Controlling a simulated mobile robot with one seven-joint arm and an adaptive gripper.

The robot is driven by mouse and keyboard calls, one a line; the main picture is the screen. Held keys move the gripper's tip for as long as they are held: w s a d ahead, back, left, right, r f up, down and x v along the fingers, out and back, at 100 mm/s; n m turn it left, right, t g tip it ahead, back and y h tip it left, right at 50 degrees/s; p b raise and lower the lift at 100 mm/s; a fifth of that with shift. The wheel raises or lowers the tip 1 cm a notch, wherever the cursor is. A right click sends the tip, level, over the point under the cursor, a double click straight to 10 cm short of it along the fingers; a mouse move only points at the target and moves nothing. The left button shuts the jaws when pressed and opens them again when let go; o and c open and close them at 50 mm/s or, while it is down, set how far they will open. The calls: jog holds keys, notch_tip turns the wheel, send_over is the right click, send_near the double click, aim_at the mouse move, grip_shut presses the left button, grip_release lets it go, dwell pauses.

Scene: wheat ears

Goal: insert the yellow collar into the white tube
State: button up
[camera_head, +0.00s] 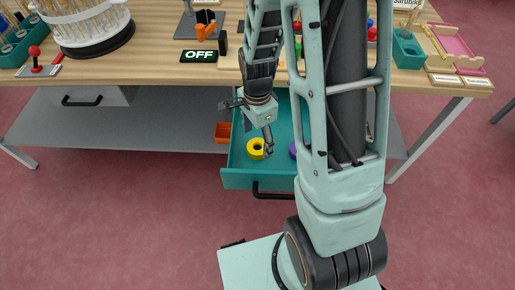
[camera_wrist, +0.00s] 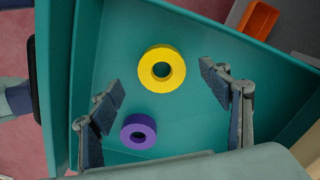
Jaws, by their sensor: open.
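The yellow collar (camera_head: 256,148) is a thick ring lying flat on the floor of an open teal drawer (camera_head: 236,166). In the wrist view the yellow collar (camera_wrist: 162,68) lies ahead of my gripper, roughly between the two fingers and a little beyond them. My gripper (camera_head: 253,124) is open and empty, reaching down over the drawer; its spread fingers also show in the wrist view (camera_wrist: 160,92). A purple collar (camera_wrist: 138,131) lies nearer the left finger, and part of it shows in the head view (camera_head: 293,150). I cannot make out the white tube.
The drawer's walls stand around the collars, with a black handle (camera_head: 272,190) at its front. An orange bin (camera_head: 223,131) sits left of the drawer. The table top above (camera_head: 150,68) holds a round rack (camera_head: 95,45), an OFF sign (camera_head: 198,56) and a teal box (camera_head: 407,52).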

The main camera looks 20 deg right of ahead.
notch_tip(320, 180, down, 4)
jog(key=shift+w+r+b, duration=0.1)
jog(key=shift+b, duration=0.2)
jog(key=c, duration=0.9)
jog(key=shift+c, duration=0.2)
jog(key=shift+r, duration=0.15)
